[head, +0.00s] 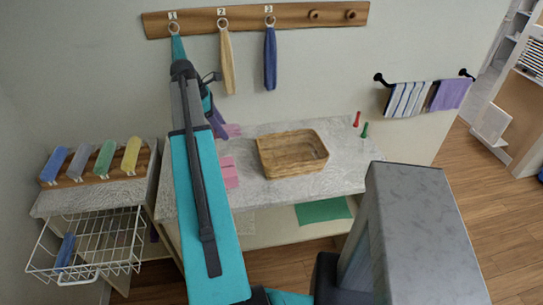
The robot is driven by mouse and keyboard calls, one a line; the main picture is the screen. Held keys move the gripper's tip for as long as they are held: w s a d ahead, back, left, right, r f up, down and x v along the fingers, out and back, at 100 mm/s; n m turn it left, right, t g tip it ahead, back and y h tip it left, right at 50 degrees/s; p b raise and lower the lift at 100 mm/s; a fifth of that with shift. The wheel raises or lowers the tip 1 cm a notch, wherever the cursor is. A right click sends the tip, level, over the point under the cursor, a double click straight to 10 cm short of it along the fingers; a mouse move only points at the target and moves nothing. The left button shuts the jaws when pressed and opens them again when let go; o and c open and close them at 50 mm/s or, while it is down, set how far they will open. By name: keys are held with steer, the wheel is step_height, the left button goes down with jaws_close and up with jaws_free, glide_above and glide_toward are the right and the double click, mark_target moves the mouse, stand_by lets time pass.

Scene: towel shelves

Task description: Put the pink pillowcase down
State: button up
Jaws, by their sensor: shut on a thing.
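My gripper (219,126) is over the back left of the marble-patterned counter, partly hidden behind my own arm. It is shut on the pink pillowcase (232,131), of which a small folded end shows at the fingertips. Whether this end touches the counter cannot be told. Another pink folded piece (229,172) shows lower on the counter, right of my arm. The arm hides its left part, and I cannot tell whether the two pink parts are joined.
A green cloth (322,210) lies on the lower shelf. A wire basket (122,240) juts out at left. Towels hang on the wall.

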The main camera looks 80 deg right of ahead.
mark_target(224, 149)
steer(key=shift+w+f, duration=0.1)
steer(key=shift+f+p, duration=0.8)
steer(key=shift+f, duration=2.3)
steer(key=shift+f+p, duration=0.55)
steer(key=shift+f, duration=1.3)
steer(key=shift+f, duration=0.1)
steer(key=o, duration=1.2)
